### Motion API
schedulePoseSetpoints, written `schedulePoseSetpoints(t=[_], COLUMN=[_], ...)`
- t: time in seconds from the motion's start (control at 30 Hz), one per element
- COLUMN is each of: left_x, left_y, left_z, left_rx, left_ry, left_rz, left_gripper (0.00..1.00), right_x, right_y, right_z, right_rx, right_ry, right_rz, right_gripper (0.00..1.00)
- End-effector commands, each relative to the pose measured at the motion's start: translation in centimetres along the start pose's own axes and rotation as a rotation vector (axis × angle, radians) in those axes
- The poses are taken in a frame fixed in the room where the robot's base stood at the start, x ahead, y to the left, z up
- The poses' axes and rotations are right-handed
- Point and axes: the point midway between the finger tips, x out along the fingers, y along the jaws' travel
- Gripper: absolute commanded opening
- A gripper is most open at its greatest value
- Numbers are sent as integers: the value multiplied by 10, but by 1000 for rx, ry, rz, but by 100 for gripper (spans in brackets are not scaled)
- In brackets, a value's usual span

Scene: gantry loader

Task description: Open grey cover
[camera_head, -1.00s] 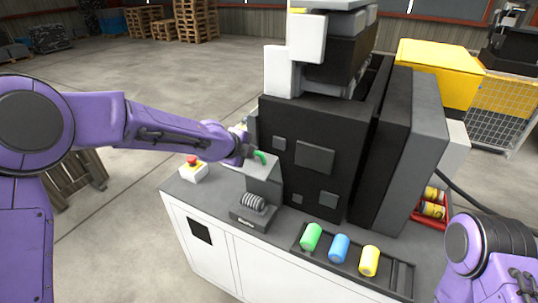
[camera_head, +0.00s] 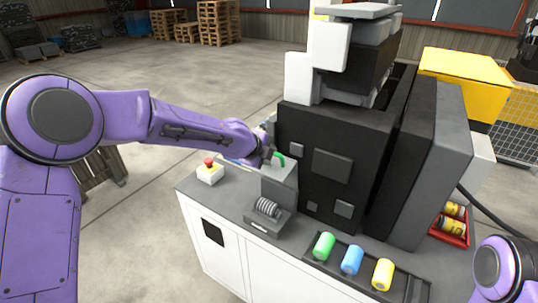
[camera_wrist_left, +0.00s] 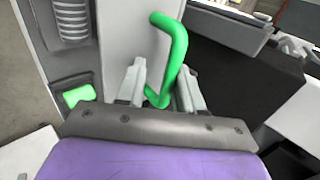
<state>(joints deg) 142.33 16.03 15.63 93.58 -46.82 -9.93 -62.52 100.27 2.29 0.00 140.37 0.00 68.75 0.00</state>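The grey cover (camera_head: 279,173) is a box-like piece on the white cabinet, against the front of the black machine. It bears a green bent handle (camera_head: 280,160). In the left wrist view the cover (camera_wrist_left: 122,35) is a pale grey panel and the handle (camera_wrist_left: 178,55) is large and close. My left gripper (camera_head: 267,154) is at the handle. In the left wrist view its fingers (camera_wrist_left: 161,84) are apart, with the lower part of the handle between them and a gap showing on the left side. My right gripper is out of view; only part of the right arm shows.
A red stop button (camera_head: 209,165) stands left of the cover. A coiled spring-like part (camera_head: 267,207) sits in front. A dark tray (camera_head: 411,290) holds green, blue and yellow cylinders. A red bin (camera_head: 455,240) is at the right. Open floor lies left.

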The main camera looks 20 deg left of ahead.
Motion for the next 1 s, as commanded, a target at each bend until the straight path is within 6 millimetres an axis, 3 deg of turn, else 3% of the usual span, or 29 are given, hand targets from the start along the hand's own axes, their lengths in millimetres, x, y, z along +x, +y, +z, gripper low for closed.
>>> schedulePoseSetpoints(t=[0.13, 0.4, 0.53, 0.83, 0.93, 1.0], left_x=[-21, -85, -102, -107, -98, -71], left_y=[1, 1, 1, 0, 11, 42], left_z=[0, -2, -3, -3, -6, -15], left_rx=[-1, -1, 0, 0, -28, -130], left_ry=[0, 2, 2, 2, 12, 45], left_rz=[-6, -8, -5, -5, 8, 45], left_gripper=[35, 35, 35, 35, 3, 0], right_x=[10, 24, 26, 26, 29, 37], right_y=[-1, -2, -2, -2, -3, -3], right_z=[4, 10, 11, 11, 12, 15], right_rx=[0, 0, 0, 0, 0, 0], right_ry=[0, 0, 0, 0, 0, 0], right_rz=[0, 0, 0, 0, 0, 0], right_gripper=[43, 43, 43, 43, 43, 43])
